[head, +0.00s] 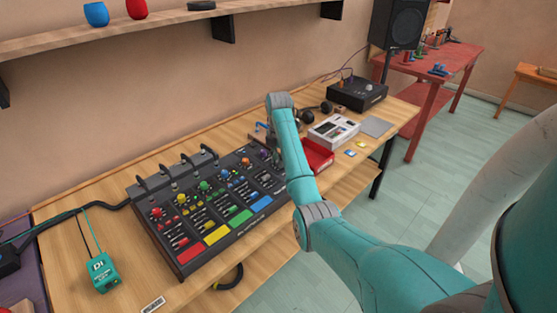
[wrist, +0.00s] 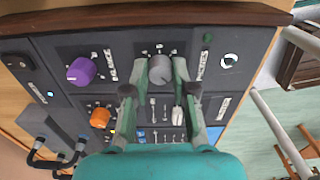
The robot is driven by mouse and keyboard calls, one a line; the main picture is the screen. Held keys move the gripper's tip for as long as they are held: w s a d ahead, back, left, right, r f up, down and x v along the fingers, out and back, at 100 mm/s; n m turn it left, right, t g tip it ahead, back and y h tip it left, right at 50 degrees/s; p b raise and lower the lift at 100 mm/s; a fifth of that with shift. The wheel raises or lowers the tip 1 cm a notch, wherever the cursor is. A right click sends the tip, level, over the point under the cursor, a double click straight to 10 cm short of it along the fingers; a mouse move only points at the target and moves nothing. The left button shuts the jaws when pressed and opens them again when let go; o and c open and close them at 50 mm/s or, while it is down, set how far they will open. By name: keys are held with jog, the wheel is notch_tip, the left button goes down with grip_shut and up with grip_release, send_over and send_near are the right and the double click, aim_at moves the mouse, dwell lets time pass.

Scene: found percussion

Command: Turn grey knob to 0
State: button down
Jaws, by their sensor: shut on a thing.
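The grey knob (wrist: 161,68) sits on the dark panel of the mixer (wrist: 65,48), between the purple knob (wrist: 81,71) and a round white mark. My gripper (wrist: 161,74) is shut on the grey knob, one finger on each side of it. The dial marks around the knob are too small to read, so I cannot tell its setting. In the head view the mixer (head: 177,264) lies on the wooden bench, with coloured pads along its front. There my arm hides the grey knob and most of the gripper.
The orange knob (wrist: 100,118) and small sliders are near my fingers. Cables (head: 176,171) arch over the mixer's back edge. A red tray (head: 318,157) and a white device (head: 334,131) lie right of my arm. A teal box (head: 103,272) is at left.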

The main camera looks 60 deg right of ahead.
jog(key=c, duration=0.9)
grip_release()
jog(key=shift+c, duration=0.2)
jog(key=shift+m, duration=0.3)
